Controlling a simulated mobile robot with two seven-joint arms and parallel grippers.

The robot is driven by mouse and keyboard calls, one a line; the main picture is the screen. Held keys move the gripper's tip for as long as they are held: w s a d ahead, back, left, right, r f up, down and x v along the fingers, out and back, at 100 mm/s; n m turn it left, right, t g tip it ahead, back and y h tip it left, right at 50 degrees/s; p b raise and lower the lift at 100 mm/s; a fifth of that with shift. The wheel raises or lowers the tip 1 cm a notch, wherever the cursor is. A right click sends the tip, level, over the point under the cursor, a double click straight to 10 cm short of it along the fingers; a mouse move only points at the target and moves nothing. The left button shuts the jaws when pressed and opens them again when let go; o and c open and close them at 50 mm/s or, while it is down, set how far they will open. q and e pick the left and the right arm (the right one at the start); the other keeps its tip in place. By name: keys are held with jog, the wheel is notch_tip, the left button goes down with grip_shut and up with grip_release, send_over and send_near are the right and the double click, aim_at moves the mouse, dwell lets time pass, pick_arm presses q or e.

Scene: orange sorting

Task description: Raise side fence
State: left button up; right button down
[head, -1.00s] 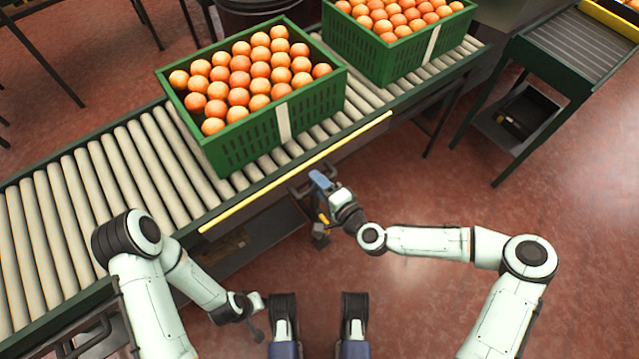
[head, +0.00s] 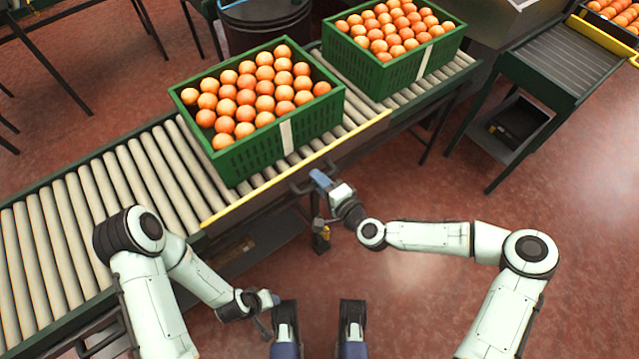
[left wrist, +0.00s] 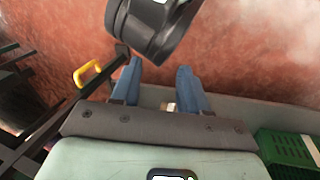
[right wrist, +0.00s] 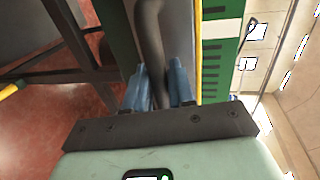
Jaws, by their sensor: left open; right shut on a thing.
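The side fence is a long bar with a yellow top edge (head: 255,197) along the near side of the roller conveyor (head: 75,235). Its yellow edge stands close to the rollers, in front of the first crate. A dark handle sticks out from the fence's near face. My right gripper (head: 318,180) is at this handle; in the right wrist view the fingers are shut around the dark handle bar (right wrist: 152,45). My left gripper (head: 272,300) is low, near my body and away from the fence. In the left wrist view its fingers (left wrist: 160,75) are apart and empty.
Two green crates (head: 262,150) (head: 410,72) full of oranges stand on the rollers. A yellow-marked fitting (head: 322,235) hangs below the conveyor near my right gripper. A dark barrel (head: 262,22) and a side conveyor (head: 560,55) stand behind. The red floor at right is clear.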

pick_arm(q)
jog(key=shift+s, duration=0.1)
pick_arm(e)
jog(key=shift+w+a+r, duration=0.1)
jog(key=shift+r, duration=0.3)
jog(key=c, duration=1.1)
grip_release()
jog(key=shift+f, duration=0.1)
jog(key=shift+s+d, duration=0.35)
pick_arm(q)
jog(key=shift+g+h, duration=0.3)
jog(key=shift+g, duration=0.4)
jog(key=s+r, duration=0.1)
jog(key=s+d+r+p, duration=0.2)
jog(key=s, duration=0.1)
pick_arm(e)
jog(key=v, duration=1.2)
jog(key=shift+s, duration=0.3)
jog(key=shift+d, duration=0.1)
